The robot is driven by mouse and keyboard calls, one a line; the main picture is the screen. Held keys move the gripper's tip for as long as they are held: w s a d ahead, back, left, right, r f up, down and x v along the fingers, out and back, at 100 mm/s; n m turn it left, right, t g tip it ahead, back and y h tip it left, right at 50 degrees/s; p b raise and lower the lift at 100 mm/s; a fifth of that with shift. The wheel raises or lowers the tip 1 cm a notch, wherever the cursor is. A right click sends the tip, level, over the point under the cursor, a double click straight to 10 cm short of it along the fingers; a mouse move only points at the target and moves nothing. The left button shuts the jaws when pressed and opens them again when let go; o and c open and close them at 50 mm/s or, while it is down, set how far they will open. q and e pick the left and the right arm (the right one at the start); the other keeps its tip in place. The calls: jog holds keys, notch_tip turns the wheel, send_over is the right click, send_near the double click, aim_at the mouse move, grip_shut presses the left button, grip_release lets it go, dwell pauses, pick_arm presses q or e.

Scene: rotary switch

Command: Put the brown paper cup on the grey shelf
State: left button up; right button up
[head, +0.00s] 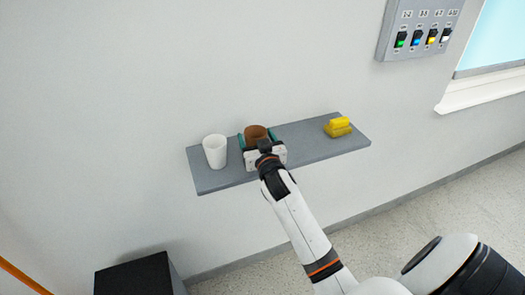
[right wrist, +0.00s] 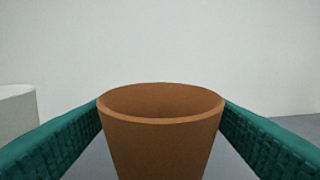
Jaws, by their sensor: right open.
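The brown paper cup (head: 256,135) stands upright on the grey shelf (head: 315,152), near its middle. In the right wrist view the brown cup (right wrist: 161,130) fills the middle of the picture, its open rim upward. My right gripper (head: 256,139) is at the cup, with one green finger on each side of it. The fingers (right wrist: 161,132) are open and very close to the cup's rim; I cannot tell whether they touch it. The cup's lower part is hidden by the gripper in the head view. My left gripper is not in view.
A white cup (head: 215,151) stands left of the brown cup on the shelf, close to my gripper. Yellow objects (head: 338,127) lie toward the shelf's right end. A switch panel (head: 420,28) is on the wall above right. A black box (head: 135,277) stands below left.

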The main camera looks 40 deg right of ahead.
jog(key=b+v, duration=0.1)
jog(key=v, duration=1)
jog(key=shift+b, duration=0.3)
jog(key=shift+s+a, duration=0.1)
